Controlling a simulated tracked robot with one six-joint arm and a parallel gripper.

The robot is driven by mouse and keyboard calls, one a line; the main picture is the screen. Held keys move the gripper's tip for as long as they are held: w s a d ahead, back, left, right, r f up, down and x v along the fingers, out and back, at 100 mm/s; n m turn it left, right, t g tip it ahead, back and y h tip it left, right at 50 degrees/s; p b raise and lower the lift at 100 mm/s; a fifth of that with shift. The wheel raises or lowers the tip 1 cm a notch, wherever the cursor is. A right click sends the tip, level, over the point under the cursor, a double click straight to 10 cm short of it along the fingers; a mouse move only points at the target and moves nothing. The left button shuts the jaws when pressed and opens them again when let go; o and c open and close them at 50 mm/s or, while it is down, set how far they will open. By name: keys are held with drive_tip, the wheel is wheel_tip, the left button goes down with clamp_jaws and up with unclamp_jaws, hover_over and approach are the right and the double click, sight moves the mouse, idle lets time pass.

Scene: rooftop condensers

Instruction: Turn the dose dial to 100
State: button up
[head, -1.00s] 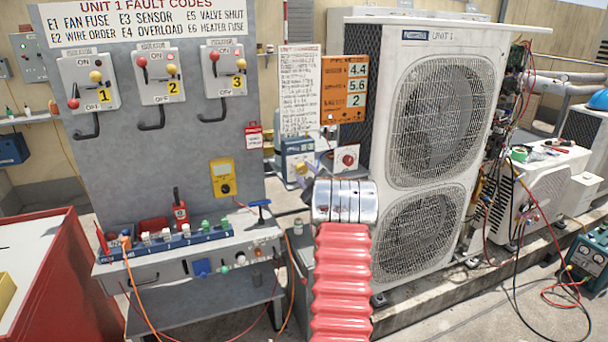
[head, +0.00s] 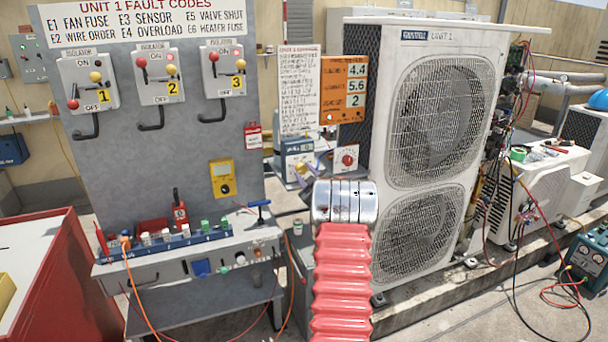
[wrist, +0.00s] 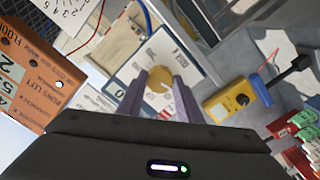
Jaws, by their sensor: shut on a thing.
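The dose dial's brass-yellow knob (wrist: 159,82) sits on the white face of a blue-edged box (wrist: 135,58) in the wrist view. A printed 0 shows near the edge of that face; I cannot read a 100 or tell where the knob points. My gripper (wrist: 160,88) has its two purple-grey fingers on either side of the knob, shut on it. In the head view the box (head: 298,148) stands between the grey panel and the big condenser. My gripper (head: 306,180) reaches its lower front from below, largely hidden behind my wrist.
A white plate with a red knob (head: 347,158) is just right of the box. An orange readout board (head: 344,90) hangs above it, showing 4.4, 5.6 and 2. A yellow meter (head: 223,178) is on the grey panel to the left. The condenser (head: 430,130) stands close on the right.

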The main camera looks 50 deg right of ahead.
drive_tip(key=m, duration=0.7)
drive_tip(key=shift+w+a+f, duration=0.15)
drive_tip(key=shift+f, duration=0.05)
drive_tip(key=m, duration=0.5)
drive_tip(key=shift+f+m, duration=0.1)
drive_tip(key=shift+m, duration=0.3)
drive_tip(key=shift+a, duration=0.1)
drive_tip(key=o, duration=0.8)
drive_tip(key=shift+w, duration=0.1)
drive_tip(key=shift+c, duration=0.2)
drive_tip(key=shift+o, duration=1.4)
drive_tip(key=shift+r, duration=0.2)
drive_tip(key=shift+s, duration=0.25)
